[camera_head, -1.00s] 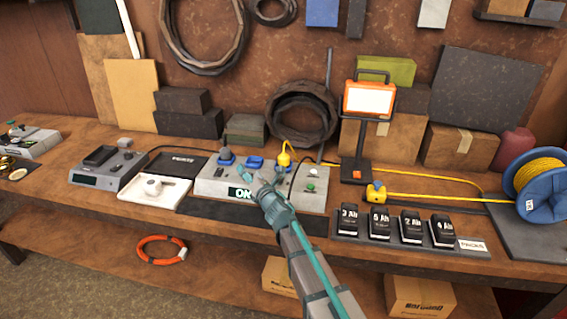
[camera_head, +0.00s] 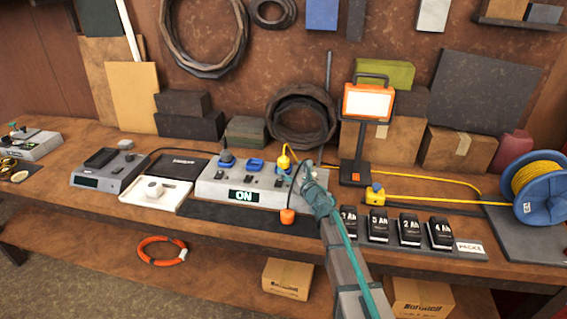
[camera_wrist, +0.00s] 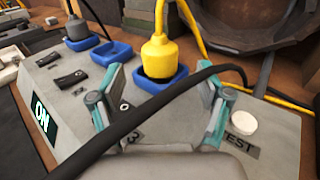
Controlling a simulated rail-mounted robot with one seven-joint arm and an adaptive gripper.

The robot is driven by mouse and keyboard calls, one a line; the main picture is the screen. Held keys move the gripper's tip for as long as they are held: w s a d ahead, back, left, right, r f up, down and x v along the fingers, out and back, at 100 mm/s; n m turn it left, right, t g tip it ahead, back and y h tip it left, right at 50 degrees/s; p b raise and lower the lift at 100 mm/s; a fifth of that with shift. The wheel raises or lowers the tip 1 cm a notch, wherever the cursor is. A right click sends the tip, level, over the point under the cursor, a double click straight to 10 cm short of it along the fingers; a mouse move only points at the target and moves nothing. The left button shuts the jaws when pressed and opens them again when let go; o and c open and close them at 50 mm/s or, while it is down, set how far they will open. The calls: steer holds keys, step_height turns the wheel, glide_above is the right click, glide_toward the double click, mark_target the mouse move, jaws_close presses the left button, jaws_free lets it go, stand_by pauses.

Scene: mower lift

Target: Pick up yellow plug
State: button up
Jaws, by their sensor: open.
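The yellow plug (camera_head: 284,159) stands upright in the right-hand blue socket of the grey test box (camera_head: 209,184). In the wrist view the yellow plug (camera_wrist: 159,56) sits in its blue socket (camera_wrist: 160,84), with a yellow cord rising from its top. My gripper (camera_head: 309,174) is at the right end of the box. In the wrist view my gripper (camera_wrist: 168,86) is open and empty, its fingers nearer the camera than the plug, one to each side below it. A black cable (camera_wrist: 130,118) crosses in front of the fingers.
A grey plug (camera_wrist: 76,30) stands in the left socket; the middle blue socket (camera_wrist: 103,53) is empty. A white button (camera_wrist: 243,121) is near the right finger. An orange piece (camera_head: 287,216) shows at the box's front. A work lamp (camera_head: 368,103) stands behind to the right.

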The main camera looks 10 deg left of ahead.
mark_target(286, 164)
steer(key=shift+p+x, duration=0.9)
steer(key=shift+x, duration=2.25)
steer(key=c, duration=1.3)
